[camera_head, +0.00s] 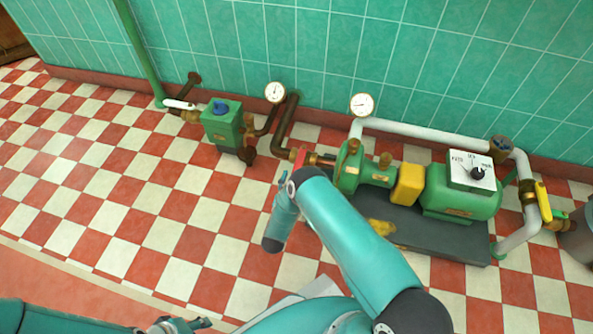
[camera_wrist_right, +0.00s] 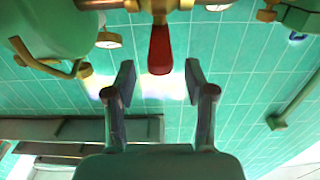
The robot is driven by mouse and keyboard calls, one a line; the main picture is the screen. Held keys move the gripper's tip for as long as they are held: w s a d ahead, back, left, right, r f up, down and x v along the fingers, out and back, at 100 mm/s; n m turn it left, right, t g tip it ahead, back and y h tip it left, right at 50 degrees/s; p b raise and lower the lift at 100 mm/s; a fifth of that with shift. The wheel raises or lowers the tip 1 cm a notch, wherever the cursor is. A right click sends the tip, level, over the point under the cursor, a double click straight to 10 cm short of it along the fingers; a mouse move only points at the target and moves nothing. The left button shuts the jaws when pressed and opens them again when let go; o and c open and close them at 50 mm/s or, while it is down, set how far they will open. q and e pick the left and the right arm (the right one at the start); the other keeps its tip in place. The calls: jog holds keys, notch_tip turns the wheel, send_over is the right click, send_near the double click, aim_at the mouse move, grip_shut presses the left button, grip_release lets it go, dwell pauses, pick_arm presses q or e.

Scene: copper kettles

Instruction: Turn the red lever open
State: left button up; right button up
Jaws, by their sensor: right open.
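The red lever (camera_wrist_right: 160,50) hangs from a brass valve (camera_wrist_right: 158,8) at the top middle of the right wrist view. My right gripper (camera_wrist_right: 159,82) is open, with one finger on each side of the lever's lower end and a gap on both sides. In the head view the red lever (camera_head: 299,157) shows as a small red piece left of the green pump, partly covered by my right arm. The right fingers are hidden there. My left gripper (camera_head: 182,325) is at the bottom edge, partly cut off; its jaw state is unclear.
A green pump (camera_head: 461,195) with a yellow coupling guard stands on a dark base at the right. A green box with a blue knob (camera_head: 221,107) stands left. Gauges and pipes run along the teal tiled wall. The checkered floor (camera_head: 150,200) at left is clear.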

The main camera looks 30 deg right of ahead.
jog(key=b+x, duration=0.1)
jog(key=x, duration=0.3)
jog(key=shift+w+d+f, duration=0.1)
jog(key=shift+d, duration=0.05)
jog(key=shift+w+d, duration=0.4)
jog(key=shift+d, duration=0.05)
